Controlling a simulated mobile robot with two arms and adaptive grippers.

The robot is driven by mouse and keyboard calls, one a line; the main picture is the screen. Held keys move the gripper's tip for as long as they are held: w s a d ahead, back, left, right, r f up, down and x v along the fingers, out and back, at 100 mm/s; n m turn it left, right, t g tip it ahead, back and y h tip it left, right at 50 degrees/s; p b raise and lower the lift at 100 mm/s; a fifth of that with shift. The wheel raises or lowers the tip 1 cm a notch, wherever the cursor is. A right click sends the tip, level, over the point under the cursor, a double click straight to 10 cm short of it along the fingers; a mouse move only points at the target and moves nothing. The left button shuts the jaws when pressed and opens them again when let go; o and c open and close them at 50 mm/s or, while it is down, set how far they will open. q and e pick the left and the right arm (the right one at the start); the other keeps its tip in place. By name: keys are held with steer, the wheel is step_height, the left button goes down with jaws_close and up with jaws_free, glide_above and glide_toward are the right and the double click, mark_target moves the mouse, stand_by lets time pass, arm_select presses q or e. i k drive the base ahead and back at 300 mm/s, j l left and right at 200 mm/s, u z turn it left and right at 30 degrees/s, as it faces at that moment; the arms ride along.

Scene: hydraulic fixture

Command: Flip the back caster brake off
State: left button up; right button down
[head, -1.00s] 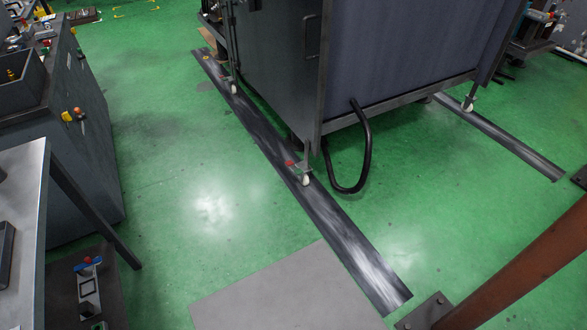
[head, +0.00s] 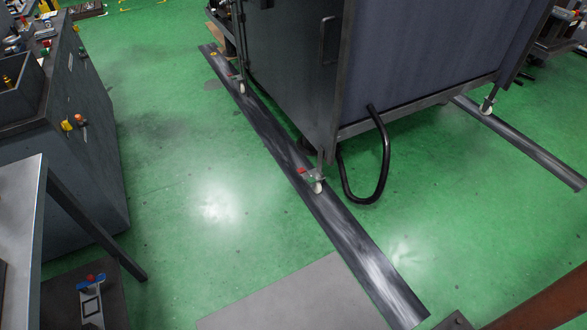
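A large grey cart (head: 290,75) on casters stands at the upper middle of the head view. Its near caster (head: 318,187) has a white wheel on a dark floor rail, with a small red brake pedal (head: 302,170) beside it. A farther caster (head: 241,87) stands on the same rail, with a small reddish part (head: 234,77) beside it. Another caster (head: 487,108) stands on the right rail. The pedals are too small to tell their positions. Neither of my grippers is in view.
The dark left rail (head: 350,235) runs diagonally across the green floor (head: 190,170). A grey machine (head: 70,150) and table (head: 20,220) stand at left. A brown beam (head: 545,300) crosses the lower right. The floor between is clear.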

mark_target(311, 180)
steer(key=i+j+u, duration=0.1)
steer(key=i, duration=0.6)
steer(key=i+j+u, duration=0.15)
steer(key=i, duration=0.55)
